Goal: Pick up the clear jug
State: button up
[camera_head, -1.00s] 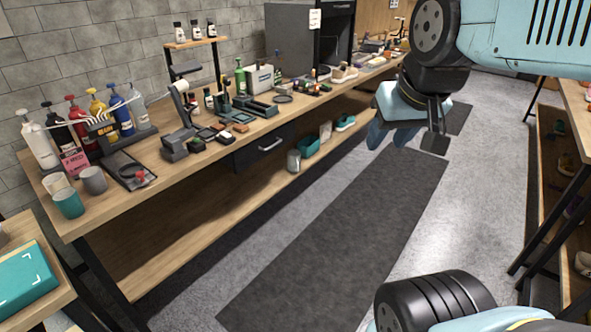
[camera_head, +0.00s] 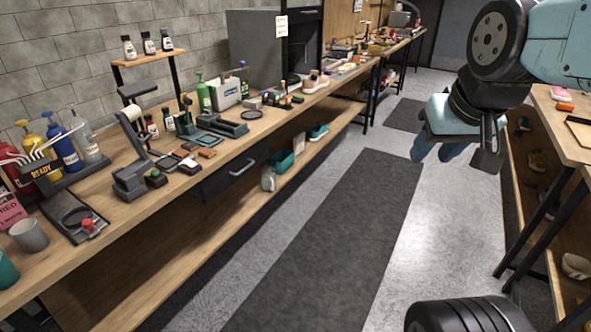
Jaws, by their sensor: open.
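A small translucent, greyish container (camera_head: 268,178) stands on the lower shelf of the long workbench, left of a teal bin. It may be the clear jug, but it is too small to be sure. My gripper (camera_head: 434,150) hangs at the upper right, light blue with a dark wrist, above the floor right of the bench. It is open, with nothing seen between its fingers, and well apart from both containers.
The long wooden workbench (camera_head: 130,215) runs along the left, crowded with bottles, tools and a grey cup (camera_head: 28,235). Its lower shelf is mostly bare nearby. A dark mat (camera_head: 320,250) lies on the open aisle floor. Another bench (camera_head: 560,135) with shoes below stands at right.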

aim_at(270, 181)
jog(key=z, duration=0.55)
jog(key=i, duration=1.95)
jog(key=u, duration=0.75)
jog(key=k, duration=0.7)
jog(key=u, duration=0.2)
jog(key=i, duration=0.8)
jog(key=z, duration=0.1)
